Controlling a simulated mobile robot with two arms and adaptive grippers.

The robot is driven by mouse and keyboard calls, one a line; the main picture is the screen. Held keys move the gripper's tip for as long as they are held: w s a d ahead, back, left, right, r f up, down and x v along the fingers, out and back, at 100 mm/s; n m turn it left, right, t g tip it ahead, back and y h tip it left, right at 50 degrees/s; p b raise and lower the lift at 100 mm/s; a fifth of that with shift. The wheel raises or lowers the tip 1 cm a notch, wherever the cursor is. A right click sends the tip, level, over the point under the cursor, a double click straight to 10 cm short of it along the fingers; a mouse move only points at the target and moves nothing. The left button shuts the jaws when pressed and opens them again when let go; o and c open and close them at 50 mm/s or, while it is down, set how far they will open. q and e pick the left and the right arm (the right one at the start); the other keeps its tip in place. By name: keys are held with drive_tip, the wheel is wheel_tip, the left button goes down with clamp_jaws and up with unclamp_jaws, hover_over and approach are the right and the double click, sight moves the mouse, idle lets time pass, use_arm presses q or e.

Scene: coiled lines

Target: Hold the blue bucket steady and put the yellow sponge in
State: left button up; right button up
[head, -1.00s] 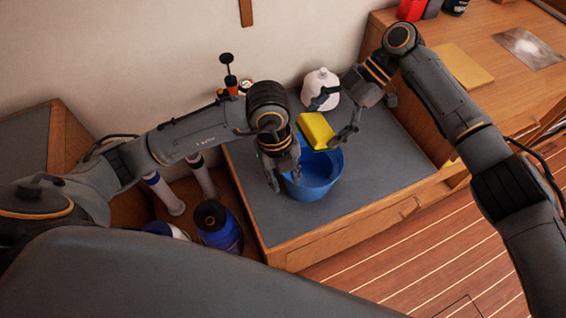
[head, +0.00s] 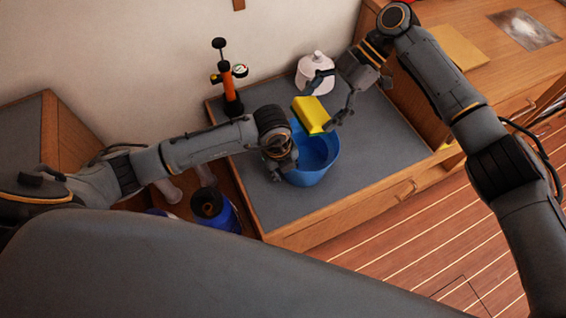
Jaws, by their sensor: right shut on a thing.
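The blue bucket (head: 318,168) stands upright on the grey bench top, its opening facing up. My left gripper (head: 281,172) is at the bucket's left rim, with fingers pointing down. One finger is outside the wall; the other is partly hidden, so its grip on the rim is unclear. The yellow sponge (head: 310,114), with a dark underside, is held tilted above the bucket's far side. My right gripper (head: 326,103) is shut on the sponge from the right. The inside of the bucket that shows looks empty.
A white jug (head: 314,68) stands behind the sponge, close to my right gripper. An orange and black hand pump (head: 230,88) stands at the bench's back left. A blue container (head: 212,209) is below at the left. The grey bench top (head: 385,135) is clear right of the bucket.

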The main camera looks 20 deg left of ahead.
use_arm(q)
drive_tip(key=shift+f, duration=0.2)
clamp_jaws()
use_arm(e)
drive_tip(key=shift+f, duration=0.1)
wheel_tip(320, 180, down, 13)
idle(1.6)
drive_tip(key=o, duration=1)
